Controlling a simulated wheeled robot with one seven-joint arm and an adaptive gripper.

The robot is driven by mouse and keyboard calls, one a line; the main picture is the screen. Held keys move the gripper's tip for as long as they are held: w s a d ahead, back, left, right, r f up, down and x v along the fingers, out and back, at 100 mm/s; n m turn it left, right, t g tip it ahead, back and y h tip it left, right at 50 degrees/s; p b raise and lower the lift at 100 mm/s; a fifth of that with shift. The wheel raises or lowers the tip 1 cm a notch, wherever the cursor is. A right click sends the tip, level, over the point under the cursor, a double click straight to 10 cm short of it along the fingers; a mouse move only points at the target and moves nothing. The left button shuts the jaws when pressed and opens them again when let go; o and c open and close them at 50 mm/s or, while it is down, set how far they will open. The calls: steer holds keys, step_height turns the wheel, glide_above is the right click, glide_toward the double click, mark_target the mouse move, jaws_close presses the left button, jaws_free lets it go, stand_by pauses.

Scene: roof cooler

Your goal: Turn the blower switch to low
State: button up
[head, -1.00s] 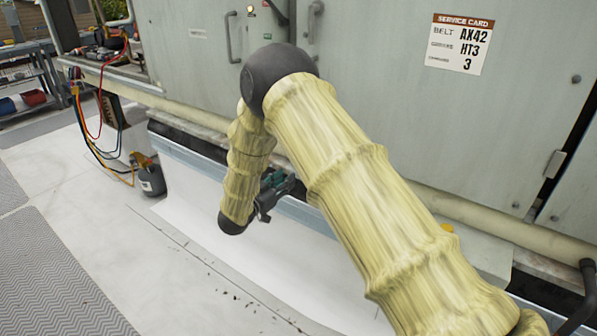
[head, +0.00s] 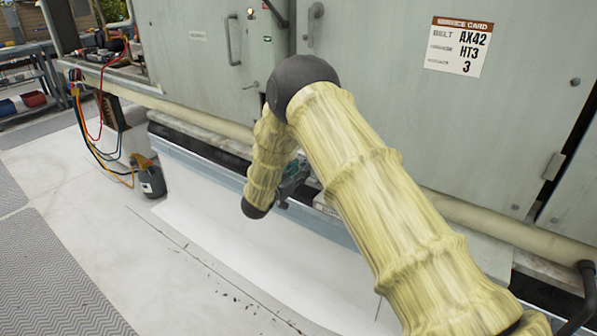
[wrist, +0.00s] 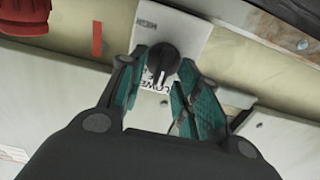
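The blower switch is a black rotary knob (wrist: 162,58) on a pale label plate (wrist: 185,30) in the wrist view. The plate carries small lettering that appears inverted, with "HIGH" near the upper left and a partly covered word below the knob. My gripper (wrist: 158,68) is open, its teal-padded fingers on either side of the knob. I cannot tell whether the fingers touch it. In the head view my gripper (head: 296,178) is mostly hidden behind my arm, close to the cabinet's lower edge, and the knob is hidden there.
The grey cabinet (head: 400,120) with a service card (head: 458,46) fills the background. A pale pipe (head: 210,121) runs along its base. A red part (wrist: 25,16) is at the wrist view's upper left.

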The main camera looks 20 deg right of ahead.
jaws_close()
